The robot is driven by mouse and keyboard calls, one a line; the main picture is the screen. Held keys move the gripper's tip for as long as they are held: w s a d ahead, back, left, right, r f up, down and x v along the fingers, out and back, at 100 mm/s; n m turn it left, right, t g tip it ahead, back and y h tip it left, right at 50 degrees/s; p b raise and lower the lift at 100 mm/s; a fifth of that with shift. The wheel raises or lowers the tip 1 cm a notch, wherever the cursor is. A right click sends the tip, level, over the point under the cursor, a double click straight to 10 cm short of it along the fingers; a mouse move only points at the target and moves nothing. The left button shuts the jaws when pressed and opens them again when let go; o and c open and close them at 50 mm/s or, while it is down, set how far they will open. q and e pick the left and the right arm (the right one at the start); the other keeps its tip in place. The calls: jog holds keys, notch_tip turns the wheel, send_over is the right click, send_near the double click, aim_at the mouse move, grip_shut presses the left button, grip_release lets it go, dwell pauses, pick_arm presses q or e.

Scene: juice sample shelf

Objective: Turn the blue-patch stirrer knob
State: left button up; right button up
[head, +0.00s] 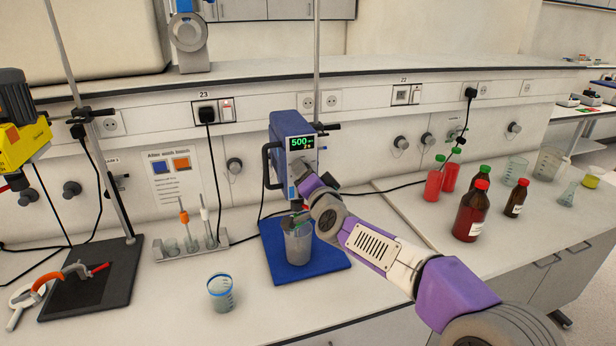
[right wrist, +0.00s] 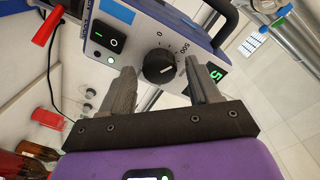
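The blue stirrer (head: 285,135) stands at the middle of the bench over a blue base plate (head: 330,262), and its green display reads 500. Its black round knob (right wrist: 159,66) with a white pointer mark shows in the right wrist view, beside a scale with 0 and 500. My right gripper (right wrist: 160,72) is open, with one finger on each side of the knob and visible gaps to it. In the head view my right gripper (head: 299,170) is at the stirrer's front and hides the knob. My left gripper is not in view.
A beaker (head: 299,243) stands on the blue plate under my right arm. A blue-rimmed beaker (head: 221,292) stands in front. A yellow stirrer (head: 28,145) is at far left. Brown bottles (head: 471,212) and red bottles (head: 433,182) stand right. A wall note (head: 172,185) shows blue and orange patches.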

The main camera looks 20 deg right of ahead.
jog(key=shift+s, duration=0.15)
jog(key=s, duration=0.7)
jog(key=shift+s, duration=0.15)
dwell(0.5)
